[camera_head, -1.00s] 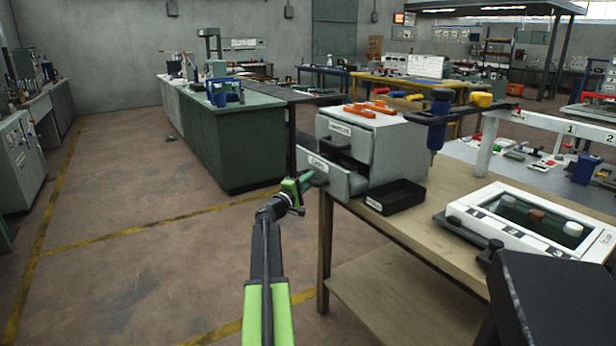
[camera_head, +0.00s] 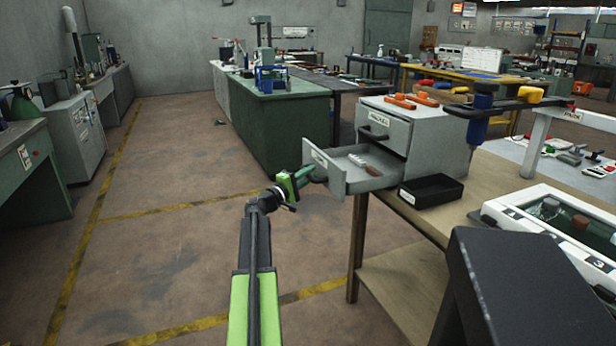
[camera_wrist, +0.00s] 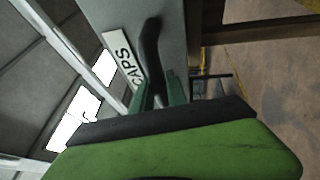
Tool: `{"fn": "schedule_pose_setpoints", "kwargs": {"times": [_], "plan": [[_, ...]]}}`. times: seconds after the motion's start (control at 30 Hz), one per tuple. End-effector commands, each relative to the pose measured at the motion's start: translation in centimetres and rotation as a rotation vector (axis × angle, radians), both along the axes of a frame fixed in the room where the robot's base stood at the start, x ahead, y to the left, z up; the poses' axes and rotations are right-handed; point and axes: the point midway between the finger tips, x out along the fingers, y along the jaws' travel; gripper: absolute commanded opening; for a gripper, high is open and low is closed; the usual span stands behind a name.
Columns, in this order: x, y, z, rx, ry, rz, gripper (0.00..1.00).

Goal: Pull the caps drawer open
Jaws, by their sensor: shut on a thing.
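The caps drawer (camera_head: 340,183) is the lower drawer of a small grey two-drawer cabinet (camera_head: 432,130) on the workbench. It stands well out of the cabinet, and small pale and brownish items (camera_head: 365,165) lie inside. In the wrist view, its front carries a white label (camera_wrist: 122,60) reading CAPS and a black handle (camera_wrist: 152,50). My gripper (camera_head: 308,176) is at the drawer front, its green fingers (camera_wrist: 158,92) shut on the handle. The upper drawer (camera_head: 385,128) is closed.
A black open tray (camera_head: 432,190) sits on the workbench (camera_head: 480,190) right of the drawer. Orange-handled items (camera_head: 410,100) lie on the cabinet top. A blue and black tool (camera_head: 481,115) hangs from an arm beside it. The floor at left is clear.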

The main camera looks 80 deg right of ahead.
Motion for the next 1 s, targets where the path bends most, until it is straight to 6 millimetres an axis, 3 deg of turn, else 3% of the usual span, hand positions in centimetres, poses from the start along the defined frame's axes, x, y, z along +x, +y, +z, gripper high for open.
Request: {"fn": "schedule_pose_setpoints", "kwargs": {"times": [0.17,0.2,0.37,0.73,1.0], "plan": [[-0.2,-0.5,0.1,0.0,0.003,0.005,0.0],[-0.3,-0.5,0.1,0.0,0.004,0.003,0.21],[-0.6,-0.5,0.1,0.0,0.003,-0.002,0.4],[-0.4,0.3,-0.2,0.0,0.003,-0.004,0.4],[3.1,5.9,-1.5,0.0,0.001,-0.001,0.4]]}}
